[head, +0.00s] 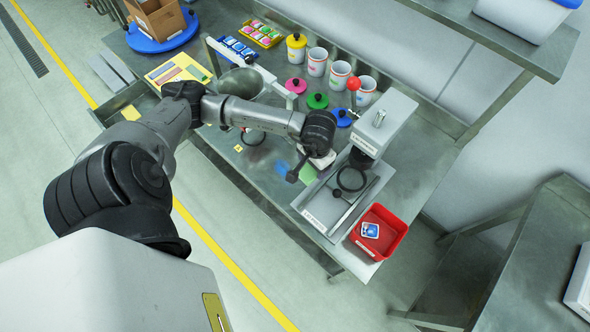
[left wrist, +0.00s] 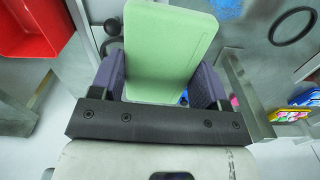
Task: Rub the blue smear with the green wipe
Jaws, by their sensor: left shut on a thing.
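My left gripper (left wrist: 160,78) is shut on the green wipe (left wrist: 170,38), a pale green flat block standing out between its two purple-grey pads. In the head view the wipe (head: 308,174) shows as a small green patch at the end of my left arm, over the steel bench. The blue smear (head: 283,168) lies on the bench just left of the wipe. In the left wrist view the smear (left wrist: 229,9) shows at the top, beside the wipe's far end. I cannot tell whether the wipe touches the bench. My right gripper is not in view.
A press with a red knob (head: 354,84) and its grey tray (head: 318,205) stand close right of the wipe. A red bin (head: 392,225) is at the bench corner. White cups and coloured lids stand behind.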

